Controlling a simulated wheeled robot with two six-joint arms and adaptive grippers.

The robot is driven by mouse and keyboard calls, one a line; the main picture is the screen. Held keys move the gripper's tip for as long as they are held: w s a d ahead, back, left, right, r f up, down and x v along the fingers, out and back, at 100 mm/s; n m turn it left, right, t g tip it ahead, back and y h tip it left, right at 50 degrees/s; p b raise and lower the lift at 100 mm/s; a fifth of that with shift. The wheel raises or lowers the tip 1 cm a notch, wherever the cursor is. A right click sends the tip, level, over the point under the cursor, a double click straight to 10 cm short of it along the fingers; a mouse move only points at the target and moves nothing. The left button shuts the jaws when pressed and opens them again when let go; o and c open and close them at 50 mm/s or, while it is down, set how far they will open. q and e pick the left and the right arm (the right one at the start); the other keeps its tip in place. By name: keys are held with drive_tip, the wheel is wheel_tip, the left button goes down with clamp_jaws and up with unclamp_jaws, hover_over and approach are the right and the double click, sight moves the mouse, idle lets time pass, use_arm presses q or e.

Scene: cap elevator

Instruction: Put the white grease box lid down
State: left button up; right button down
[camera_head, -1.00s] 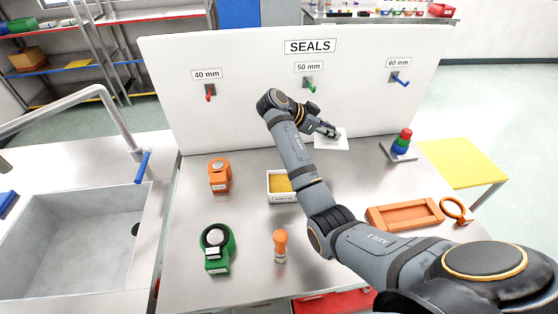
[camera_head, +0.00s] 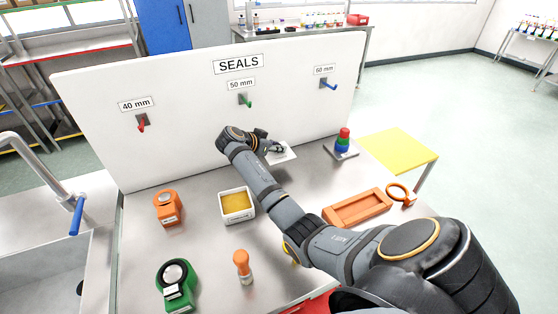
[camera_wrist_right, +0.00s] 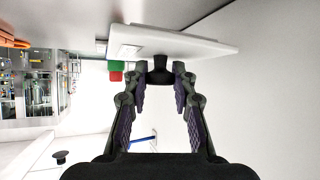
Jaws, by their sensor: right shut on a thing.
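The white grease box lid (camera_head: 284,154) is a flat plate with a dark knob, near the back of the bench in front of the seals board. My right gripper (camera_head: 273,147) is at the lid. In the right wrist view the fingers of the right gripper (camera_wrist_right: 160,78) are closed on the black knob, and the white lid (camera_wrist_right: 190,44) extends beyond them. I cannot tell whether the lid touches the bench. The open white grease box (camera_head: 238,217), with yellow grease inside, stands left of the lid. My left gripper is out of view.
A stack of coloured rings (camera_head: 343,140) stands right of the lid. An orange tray (camera_head: 357,209), an orange ring (camera_head: 401,192), an orange device (camera_head: 167,208), a green device (camera_head: 176,287) and an orange-handled tool (camera_head: 242,265) are on the bench. The seals board (camera_head: 190,110) rises behind.

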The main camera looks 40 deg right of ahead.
sight(279, 155)
drive_tip(key=shift+w+d+f+b, duration=0.15)
drive_tip(key=shift+d+f, duration=0.1)
drive_tip(key=shift+f, duration=0.15)
drive_tip(key=shift+d+f+b, duration=0.15)
drive_tip(key=shift+d+f, duration=0.1)
drive_tip(key=shift+f, duration=0.15)
drive_tip(key=shift+w+d+f, duration=0.1)
drive_tip(key=shift+d, duration=0.05)
drive_tip(key=shift+d+f, duration=0.1)
drive_tip(key=f+b, duration=0.3)
drive_tip(key=f, duration=0.1)
drive_tip(key=shift+d, duration=0.3)
drive_tip(key=shift+w+r, duration=0.1)
drive_tip(key=shift+r, duration=0.1)
drive_tip(key=shift+f, duration=0.15)
drive_tip(key=c, duration=1.1)
unclamp_jaws()
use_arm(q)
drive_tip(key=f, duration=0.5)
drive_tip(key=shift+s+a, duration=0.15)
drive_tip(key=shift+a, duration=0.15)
